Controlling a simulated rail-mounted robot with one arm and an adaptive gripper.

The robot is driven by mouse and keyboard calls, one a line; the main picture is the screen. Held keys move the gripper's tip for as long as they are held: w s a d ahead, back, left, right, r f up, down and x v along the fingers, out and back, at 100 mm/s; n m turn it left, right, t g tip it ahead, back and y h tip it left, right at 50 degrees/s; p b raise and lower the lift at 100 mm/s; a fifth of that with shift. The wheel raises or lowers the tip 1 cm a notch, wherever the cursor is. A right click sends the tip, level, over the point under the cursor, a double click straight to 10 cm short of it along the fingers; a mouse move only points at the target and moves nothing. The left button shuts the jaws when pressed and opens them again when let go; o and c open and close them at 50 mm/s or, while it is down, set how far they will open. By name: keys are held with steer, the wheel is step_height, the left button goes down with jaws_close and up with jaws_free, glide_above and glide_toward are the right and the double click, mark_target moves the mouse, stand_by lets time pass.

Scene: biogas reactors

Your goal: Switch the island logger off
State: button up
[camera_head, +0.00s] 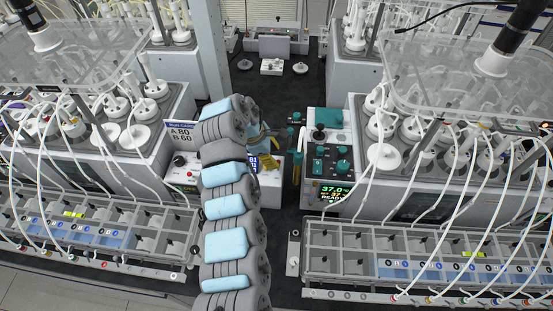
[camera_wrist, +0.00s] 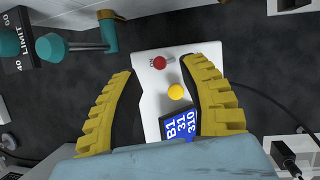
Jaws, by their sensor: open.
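A white box (camera_wrist: 150,95) in the wrist view carries a red knob (camera_wrist: 159,62) beside a small metal lever (camera_wrist: 169,59), a round yellow button (camera_wrist: 176,92) and a blue label with white figures (camera_wrist: 178,130). I cannot tell for certain that it is the island logger. My gripper (camera_wrist: 157,67) is open, its yellow fingers apart over the box, with the red knob and yellow button showing between them. Nothing is held. In the head view a white box (camera_head: 270,188) with a blue label (camera_head: 252,164) shows beside my arm, which hides part of it.
A teal-topped unit with a lit display (camera_head: 334,190) stands to the right in the head view. Teal fittings (camera_wrist: 82,45) are left of the fingers in the wrist view. Tubed reactor blocks (camera_head: 115,120) flank the dark aisle. A black plug with cable (camera_wrist: 286,158) is at lower right.

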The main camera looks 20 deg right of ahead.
steer(key=shift+x, duration=1.35)
steer(key=shift+a, duration=0.1)
jaws_close()
